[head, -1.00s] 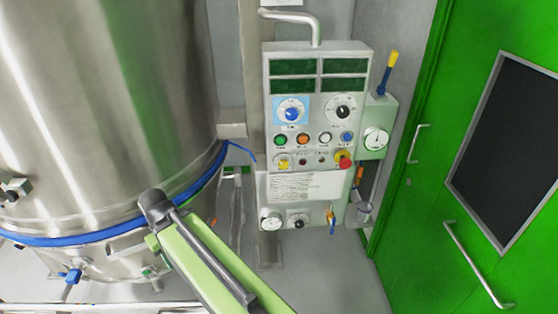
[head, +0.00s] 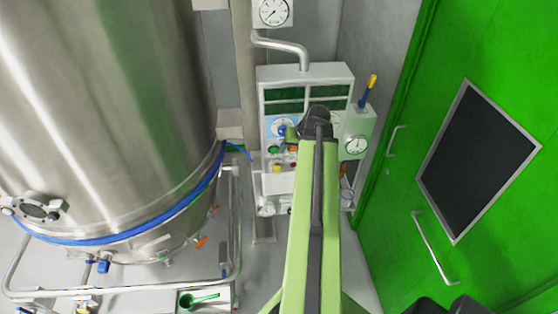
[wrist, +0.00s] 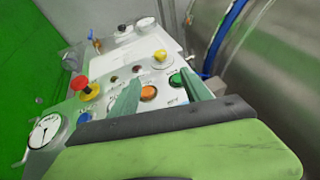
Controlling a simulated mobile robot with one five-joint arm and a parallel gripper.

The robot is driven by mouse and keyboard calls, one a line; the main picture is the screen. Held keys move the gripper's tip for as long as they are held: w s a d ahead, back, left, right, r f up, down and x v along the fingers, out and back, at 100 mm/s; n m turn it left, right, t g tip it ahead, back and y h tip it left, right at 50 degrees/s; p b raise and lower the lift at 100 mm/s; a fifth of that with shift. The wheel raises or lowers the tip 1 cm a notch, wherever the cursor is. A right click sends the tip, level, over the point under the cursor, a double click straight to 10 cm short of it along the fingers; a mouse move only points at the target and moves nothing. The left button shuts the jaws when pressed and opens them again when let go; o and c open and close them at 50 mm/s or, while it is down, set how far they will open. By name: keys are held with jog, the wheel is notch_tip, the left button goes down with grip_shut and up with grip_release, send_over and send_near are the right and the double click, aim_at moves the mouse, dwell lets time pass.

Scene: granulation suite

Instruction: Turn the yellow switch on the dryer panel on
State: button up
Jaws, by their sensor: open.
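The dryer panel (head: 345,72) is a pale box on the wall behind my raised arm. The yellow switch (wrist: 160,57) shows in the wrist view as a small yellow knob, beyond my fingertips. In the head view the yellow switch (head: 278,168) is small, low on the panel's left side. My gripper (wrist: 159,77) is open and empty, its two green fingers spread in front of the panel, one on each side of an orange button (wrist: 149,92). The fingertips appear apart from the yellow switch. In the head view my arm hides much of the panel's right side.
A red emergency knob on yellow (wrist: 85,88) and a green button (wrist: 175,79) are near the fingers. A gauge box (head: 357,122) with a yellow-and-blue lever is right of the panel. A steel vessel (head: 120,110) stands left; a green door (head: 400,220) is right.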

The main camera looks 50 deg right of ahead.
aim_at(278, 167)
jog(key=b+x, duration=1.5)
jog(key=x, duration=0.2)
jog(key=shift+s+f, duration=0.1)
jog(key=shift+f, duration=0.1)
jog(key=shift+f+b, duration=0.15)
jog(key=shift+b, duration=0.15)
